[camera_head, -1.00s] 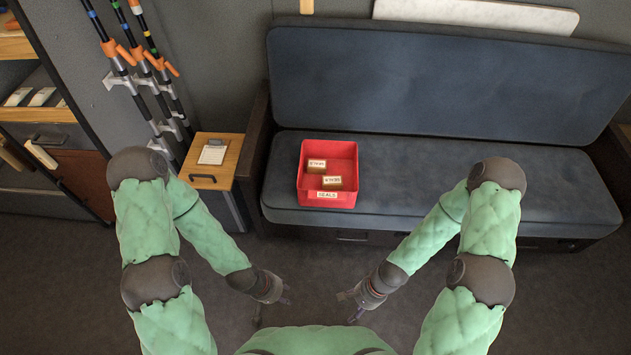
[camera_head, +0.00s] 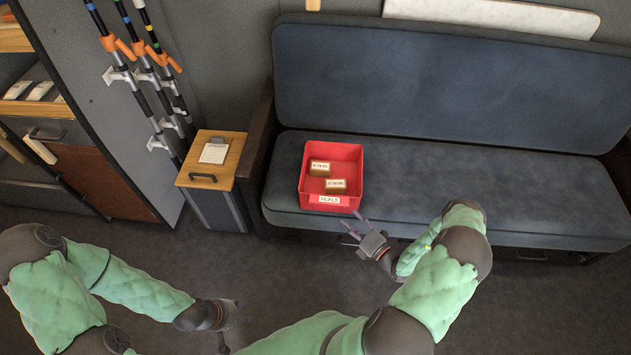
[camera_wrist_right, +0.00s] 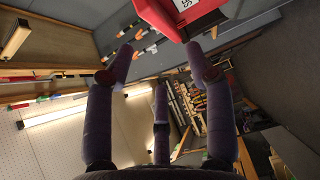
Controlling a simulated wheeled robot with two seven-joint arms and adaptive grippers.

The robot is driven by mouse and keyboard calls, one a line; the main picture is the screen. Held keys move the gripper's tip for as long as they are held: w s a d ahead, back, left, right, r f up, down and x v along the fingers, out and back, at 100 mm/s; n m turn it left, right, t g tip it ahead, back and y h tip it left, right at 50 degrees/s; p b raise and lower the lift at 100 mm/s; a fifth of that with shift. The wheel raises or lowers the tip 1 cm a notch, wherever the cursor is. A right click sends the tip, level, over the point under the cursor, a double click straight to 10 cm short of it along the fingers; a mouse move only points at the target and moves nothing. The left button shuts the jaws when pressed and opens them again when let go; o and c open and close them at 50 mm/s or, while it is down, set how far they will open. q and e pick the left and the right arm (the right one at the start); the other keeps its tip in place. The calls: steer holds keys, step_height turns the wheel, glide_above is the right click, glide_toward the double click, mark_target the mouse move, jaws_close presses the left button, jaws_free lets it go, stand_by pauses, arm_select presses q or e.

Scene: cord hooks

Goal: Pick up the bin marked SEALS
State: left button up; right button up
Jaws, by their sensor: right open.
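The red bin (camera_head: 345,200) marked SEALS sits upright on the bench seat, its label (camera_head: 330,200) facing front. It holds two small brown labelled boxes (camera_head: 336,186). My right gripper (camera_head: 352,229) is open and empty, just in front of the bin's front right corner; I see no contact. In the right wrist view, the bin's red wall (camera_wrist_right: 205,13) and part of its white label show at the top, beyond the spread fingers (camera_wrist_right: 160,65). My left gripper (camera_head: 236,316) is low over the floor, left of and apart from the bin; its finger opening is unclear.
The bin rests on a dark blue cushioned bench (camera_head: 440,185) with a backrest behind. A small wooden-topped cabinet (camera_head: 222,165) stands left of the bench's dark armrest. Striped poles (camera_head: 150,75) hang on the wall at left. The seat right of the bin is clear.

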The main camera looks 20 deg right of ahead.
mark_target(334, 205)
steer(key=b+x, duration=0.1)
steer(key=x, duration=0.4)
steer(key=shift+w+d, duration=0.15)
steer(key=shift+w, duration=0.15)
steer(key=x, duration=0.1)
steer(key=b+x, duration=0.2)
steer(key=x, duration=0.1)
steer(key=shift+s+f, duration=0.1)
steer(key=shift+f, duration=0.2)
steer(key=shift+w+r+b, duration=0.1)
steer(key=shift+w+b, duration=0.2)
steer(key=shift+w, duration=0.35)
steer(key=shift+c, duration=0.3)
steer(key=shift+r, duration=0.1)
jaws_close()
